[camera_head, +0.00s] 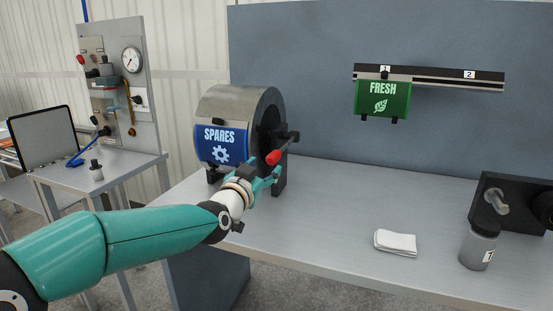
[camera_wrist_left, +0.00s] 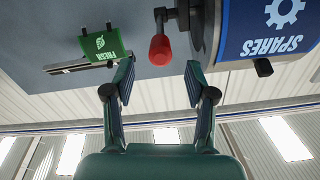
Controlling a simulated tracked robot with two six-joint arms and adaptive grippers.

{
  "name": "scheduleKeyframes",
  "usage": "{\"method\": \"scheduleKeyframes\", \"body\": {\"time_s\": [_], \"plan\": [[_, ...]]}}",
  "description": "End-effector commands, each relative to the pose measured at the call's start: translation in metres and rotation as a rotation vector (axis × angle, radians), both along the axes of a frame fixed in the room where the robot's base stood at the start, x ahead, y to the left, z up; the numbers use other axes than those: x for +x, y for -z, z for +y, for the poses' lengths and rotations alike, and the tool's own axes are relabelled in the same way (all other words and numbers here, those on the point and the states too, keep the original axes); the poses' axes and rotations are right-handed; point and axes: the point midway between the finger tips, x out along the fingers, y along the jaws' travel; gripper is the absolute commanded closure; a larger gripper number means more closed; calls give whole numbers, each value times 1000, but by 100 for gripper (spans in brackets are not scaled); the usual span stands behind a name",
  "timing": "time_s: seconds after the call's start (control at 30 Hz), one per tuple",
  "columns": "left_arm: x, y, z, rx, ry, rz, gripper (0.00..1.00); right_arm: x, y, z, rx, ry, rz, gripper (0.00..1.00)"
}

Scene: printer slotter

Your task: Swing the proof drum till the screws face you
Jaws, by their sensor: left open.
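The proof drum (camera_head: 230,99) is a grey metal cylinder on a stand at the left of the bench. A blue plate (camera_head: 221,146) reading SPARES with a gear sign is on its front. It shows upside down in the left wrist view (camera_wrist_left: 268,28). A crank with a red knob (camera_head: 274,157) is on the drum's right end. My left gripper (camera_head: 273,174) is at the knob. In the left wrist view its two fingers (camera_wrist_left: 156,78) are open, with the red knob (camera_wrist_left: 160,48) ahead between them, apart from both. No screws can be made out. My right gripper is not in view.
A green FRESH plate (camera_head: 383,98) hangs from a rail (camera_head: 434,80) marked 1 and 2 on the back panel. A folded white cloth (camera_head: 395,242), a grey bottle (camera_head: 478,247) and a black device (camera_head: 515,201) are at the right. The bench middle is clear.

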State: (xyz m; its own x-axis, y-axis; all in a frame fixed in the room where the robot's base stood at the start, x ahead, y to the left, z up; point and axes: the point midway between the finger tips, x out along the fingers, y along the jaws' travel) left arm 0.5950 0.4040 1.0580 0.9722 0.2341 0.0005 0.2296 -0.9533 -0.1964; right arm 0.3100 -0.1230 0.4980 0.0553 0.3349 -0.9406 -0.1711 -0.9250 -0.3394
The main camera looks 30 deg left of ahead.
Motion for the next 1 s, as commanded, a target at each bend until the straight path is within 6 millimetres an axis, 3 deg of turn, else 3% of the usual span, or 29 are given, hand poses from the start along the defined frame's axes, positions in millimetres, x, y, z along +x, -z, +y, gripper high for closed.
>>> {"method": "scheduleKeyframes", "body": {"time_s": [0.1, 0.3, 0.5, 0.77, 1.0], "plan": [[26, 0, 6, -2, -1, 3, 44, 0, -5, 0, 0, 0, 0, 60], [55, 0, 14, -2, -1, 0, 44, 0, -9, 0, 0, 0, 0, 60], [67, 0, 17, -1, -1, 1, 44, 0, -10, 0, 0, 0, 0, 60], [68, 0, 17, -1, -1, 1, 44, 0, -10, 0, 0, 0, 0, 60], [68, 0, 17, -1, -1, 1, 81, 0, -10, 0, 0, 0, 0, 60]]}}
